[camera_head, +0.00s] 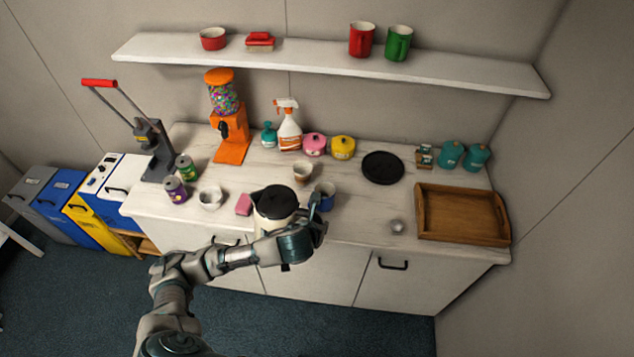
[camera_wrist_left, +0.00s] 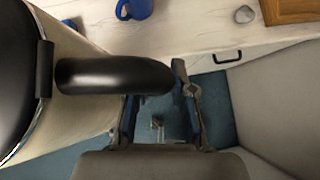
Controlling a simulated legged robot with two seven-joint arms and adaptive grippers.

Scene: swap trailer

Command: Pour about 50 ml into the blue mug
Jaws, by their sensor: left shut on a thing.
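A kettle (camera_head: 276,203) with a pale body, black lid and black handle is at the front edge of the counter, and looks about upright. In the left wrist view its handle (camera_wrist_left: 110,75) runs between my fingers. My left gripper (camera_head: 302,238) is shut on that handle, in front of the counter; it also shows in the wrist view (camera_wrist_left: 158,105). The blue mug (camera_head: 325,194) stands upright on the counter just right of the kettle, and at the top of the wrist view (camera_wrist_left: 134,9). The kettle's base is hidden. My right gripper is not in view.
A pink sponge (camera_head: 243,205) and white bowl (camera_head: 210,197) are left of the kettle. A beige cup (camera_head: 302,171) stands behind the mug. A small grey object (camera_head: 397,226) and wooden tray (camera_head: 462,238) are to the right. Counter between mug and tray is mostly free.

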